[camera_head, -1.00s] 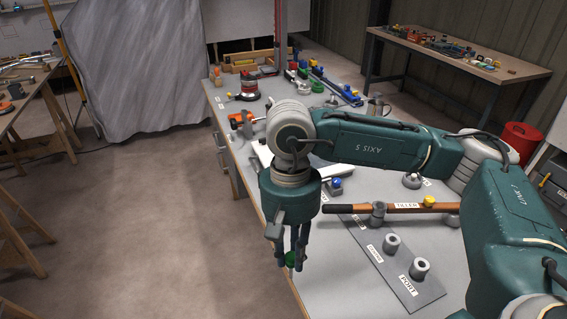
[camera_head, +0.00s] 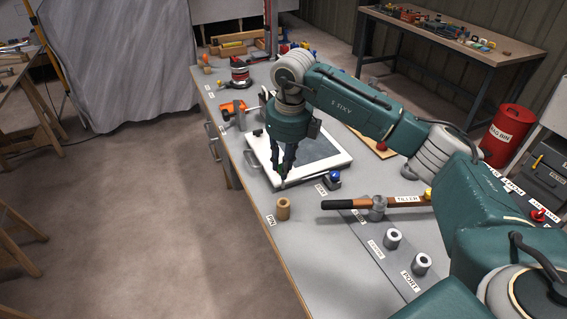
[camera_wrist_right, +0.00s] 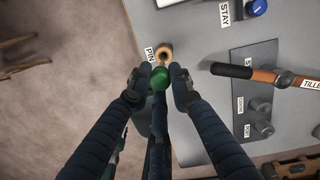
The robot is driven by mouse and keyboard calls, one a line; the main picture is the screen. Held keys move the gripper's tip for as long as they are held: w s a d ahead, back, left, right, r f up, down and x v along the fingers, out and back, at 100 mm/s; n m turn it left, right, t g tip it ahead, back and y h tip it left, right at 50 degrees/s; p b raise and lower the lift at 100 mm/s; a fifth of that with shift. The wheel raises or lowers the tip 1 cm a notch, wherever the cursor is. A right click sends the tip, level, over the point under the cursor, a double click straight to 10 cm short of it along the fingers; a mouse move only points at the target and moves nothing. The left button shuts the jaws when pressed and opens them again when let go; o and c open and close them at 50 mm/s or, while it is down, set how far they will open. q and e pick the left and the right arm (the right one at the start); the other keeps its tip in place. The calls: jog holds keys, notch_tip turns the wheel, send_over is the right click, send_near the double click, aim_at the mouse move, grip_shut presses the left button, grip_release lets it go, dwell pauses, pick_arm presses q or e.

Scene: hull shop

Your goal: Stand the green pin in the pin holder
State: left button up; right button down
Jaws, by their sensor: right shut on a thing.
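My right gripper (camera_head: 284,178) points down over the table, shut on the green pin. In the right wrist view the pin's round green head (camera_wrist_right: 159,78) sits between the two dark fingertips (camera_wrist_right: 158,88); most of its shank is hidden. In the head view the fingers hide most of the pin. The pin holder (camera_head: 283,208), a short tan cylinder with a hole in its top, stands upright by the PIN label near the table's left edge. It also shows just beyond the green head in the right wrist view (camera_wrist_right: 165,52). The pin is outside the holder. My left gripper is out of view.
A white-framed panel (camera_head: 340,158) lies behind the gripper, with a blue-topped piece (camera_head: 333,179) at its near corner. The wooden-handled tiller (camera_head: 350,204) and grey sockets (camera_head: 392,238) on a plate are to the right. Bare table surrounds the holder.

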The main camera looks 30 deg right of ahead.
aim_at(283, 182)
jog(key=shift+f, duration=0.2)
jog(key=shift+f+b, duration=1.4)
jog(key=shift+f, duration=0.55)
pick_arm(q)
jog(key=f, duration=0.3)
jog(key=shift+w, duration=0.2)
pick_arm(e)
jog(key=shift+f, duration=0.15)
pick_arm(q)
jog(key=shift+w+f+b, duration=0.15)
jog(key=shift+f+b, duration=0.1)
jog(key=shift+b, duration=0.1)
pick_arm(e)
jog(key=shift+f, duration=0.35)
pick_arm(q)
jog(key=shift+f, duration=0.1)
pick_arm(e)
jog(key=shift+f, duration=0.1)
pick_arm(q)
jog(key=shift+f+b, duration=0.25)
jog(key=shift+b, duration=0.15)
pick_arm(e)
jog(key=shift+f, duration=0.45)
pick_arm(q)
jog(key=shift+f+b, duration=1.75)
pick_arm(e)
jog(key=shift+f, duration=2.5)
jog(key=c, duration=1.5)
grip_release()
